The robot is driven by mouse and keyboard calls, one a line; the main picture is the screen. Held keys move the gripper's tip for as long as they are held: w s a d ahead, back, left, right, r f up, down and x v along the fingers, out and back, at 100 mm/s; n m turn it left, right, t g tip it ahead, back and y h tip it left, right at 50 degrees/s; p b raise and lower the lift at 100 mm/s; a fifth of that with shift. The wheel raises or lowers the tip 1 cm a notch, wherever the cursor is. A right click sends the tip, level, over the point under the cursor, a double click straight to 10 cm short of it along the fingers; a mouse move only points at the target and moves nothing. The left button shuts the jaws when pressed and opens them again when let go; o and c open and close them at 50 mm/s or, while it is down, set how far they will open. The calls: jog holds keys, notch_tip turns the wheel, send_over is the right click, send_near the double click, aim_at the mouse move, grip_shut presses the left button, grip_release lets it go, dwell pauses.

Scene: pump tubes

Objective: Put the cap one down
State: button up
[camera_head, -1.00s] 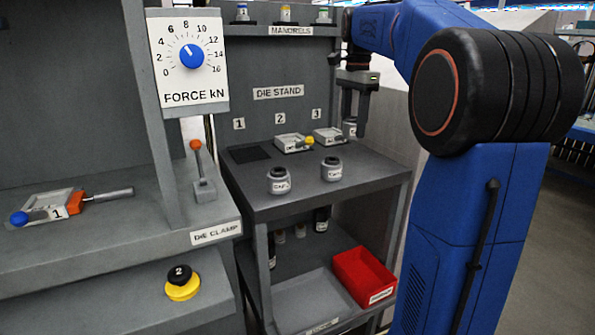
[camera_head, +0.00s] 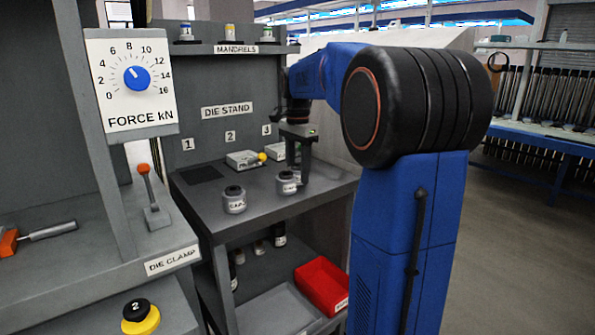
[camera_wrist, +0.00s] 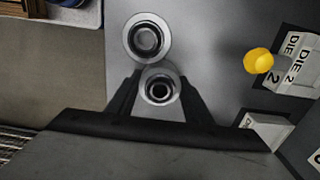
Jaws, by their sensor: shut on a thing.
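My gripper (camera_head: 298,172) is low over the die stand's table (camera_head: 215,225), fingers pointing down. In the wrist view its fingers are shut on a round, pale cap (camera_wrist: 160,88) with a dark centre. In the head view this cap is mostly hidden behind another labelled cap jar (camera_head: 287,183). That jar shows in the wrist view just above the held cap (camera_wrist: 146,38), very close; I cannot tell whether they touch. A second standing cap jar (camera_head: 234,200) is further left on the table. The labels are too small to read surely, and I cannot tell whether the held cap rests on the table.
Die 2 (camera_head: 243,160) with a yellow knob and another die (camera_head: 279,151) lie at the back of the table. A dark empty slot (camera_head: 201,173) is under label 1. A red bin (camera_head: 322,287) is on the shelf below. Mandrels stand on top.

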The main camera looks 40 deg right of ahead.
aim_at(298, 165)
jog(key=shift+f, duration=0.15)
jog(key=o, duration=1.3)
notch_tip(298, 165, up, 11)
jog(key=shift+r, duration=0.65)
jog(key=shift+a, duration=0.1)
